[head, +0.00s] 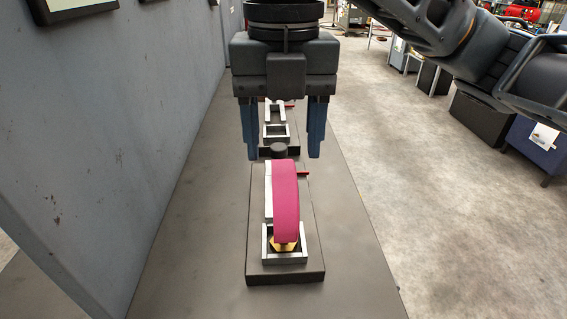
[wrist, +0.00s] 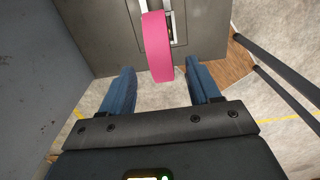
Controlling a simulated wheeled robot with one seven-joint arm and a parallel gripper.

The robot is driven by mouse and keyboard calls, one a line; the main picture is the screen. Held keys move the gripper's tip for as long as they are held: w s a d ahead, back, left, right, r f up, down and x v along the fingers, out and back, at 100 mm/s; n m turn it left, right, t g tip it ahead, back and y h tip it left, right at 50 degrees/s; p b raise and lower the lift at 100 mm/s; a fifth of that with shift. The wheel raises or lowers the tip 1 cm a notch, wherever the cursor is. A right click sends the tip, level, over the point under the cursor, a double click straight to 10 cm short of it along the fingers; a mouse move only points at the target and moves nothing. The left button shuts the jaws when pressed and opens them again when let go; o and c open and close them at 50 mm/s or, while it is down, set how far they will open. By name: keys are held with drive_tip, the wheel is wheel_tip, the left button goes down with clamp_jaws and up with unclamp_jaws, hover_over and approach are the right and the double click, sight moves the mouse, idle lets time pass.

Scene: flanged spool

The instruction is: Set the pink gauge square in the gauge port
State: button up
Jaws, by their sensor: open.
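A pink piece (head: 286,195), taken as the gauge square, looks like a thick curved band standing on edge along the near dark block (head: 287,276). It also shows in the wrist view (wrist: 155,40), its lower end between the finger lines. Its near end is over a gold hexagonal part (head: 284,246) inside a grey U-shaped bracket (head: 268,256). My gripper (head: 282,152) is open and empty, fingers pointing down, beyond and above the pink piece in the head view. Which opening is the gauge port I cannot tell; a farther grey fixture with rectangular openings (head: 275,140) shows between the fingers.
A dark round knob (head: 279,149) stands beyond the pink piece, and a small red lever (head: 303,173) sticks out at its right. A grey wall (head: 110,150) runs close along the left. The bench top (head: 345,270) is bare to the right of the block.

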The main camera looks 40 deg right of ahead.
drive_tip(key=shift+r, duration=1.95)
drive_tip(key=shift+c, duration=0.2)
